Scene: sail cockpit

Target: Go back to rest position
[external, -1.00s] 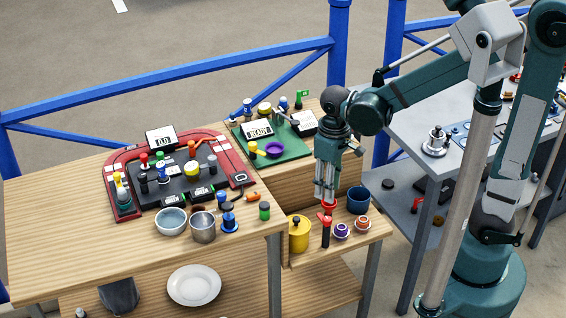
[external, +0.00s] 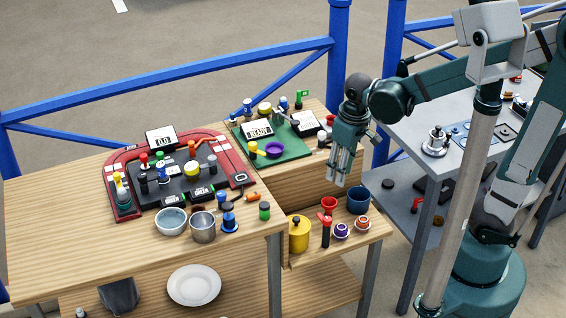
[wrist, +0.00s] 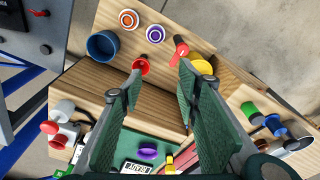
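My gripper (external: 341,172) hangs in the air above the lower wooden shelf, in front of the wooden step of the workbench. In the wrist view my gripper (wrist: 158,80) has its two fingers spread apart with nothing between them. A red funnel-like cup (external: 328,204) stands on the lower shelf below my gripper; it also shows in the wrist view (wrist: 141,65), beyond the left fingertip. My gripper does not touch it.
On the lower shelf are a blue cup (external: 358,200), a yellow canister (external: 299,234), a red-and-black tool (external: 325,230) and two small ringed items. A green board (external: 272,143) lies on the raised level. A grey table (external: 440,130) stands right. Blue railings (external: 180,85) run behind.

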